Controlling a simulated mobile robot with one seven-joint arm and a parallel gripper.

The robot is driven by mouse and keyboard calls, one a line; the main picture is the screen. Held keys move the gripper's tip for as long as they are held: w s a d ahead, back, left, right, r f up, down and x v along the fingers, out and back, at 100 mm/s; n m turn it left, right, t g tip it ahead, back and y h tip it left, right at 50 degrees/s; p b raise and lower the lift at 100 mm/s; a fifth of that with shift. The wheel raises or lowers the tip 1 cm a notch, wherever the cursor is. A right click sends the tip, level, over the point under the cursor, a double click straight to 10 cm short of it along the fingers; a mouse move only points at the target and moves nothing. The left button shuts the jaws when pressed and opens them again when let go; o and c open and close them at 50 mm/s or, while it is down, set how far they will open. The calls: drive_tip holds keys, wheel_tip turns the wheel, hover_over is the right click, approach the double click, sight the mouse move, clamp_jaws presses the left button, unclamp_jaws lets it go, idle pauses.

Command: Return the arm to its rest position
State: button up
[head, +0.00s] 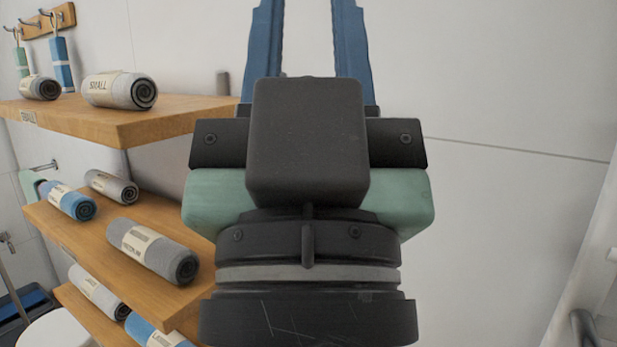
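My gripper (308,30) fills the middle of the head view, seen from behind its dark housing and green body. Its two blue fingers point up and stand well apart, with bare wall showing between them. Nothing shows between the visible parts of the fingers. The fingertips run out of the top of the picture. The gripper hides part of the wall and the right ends of the shelves.
A wooden upper shelf (170,122) with rolled grey towels (120,90) stands at left. A middle shelf (70,228) holds a blue towel (68,201) and grey towels (153,251). More rolls lie on a lower shelf. The wall (500,200) at right looks clear.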

wheel_tip(320, 180, up, 15)
drive_tip(key=p, duration=1.3)
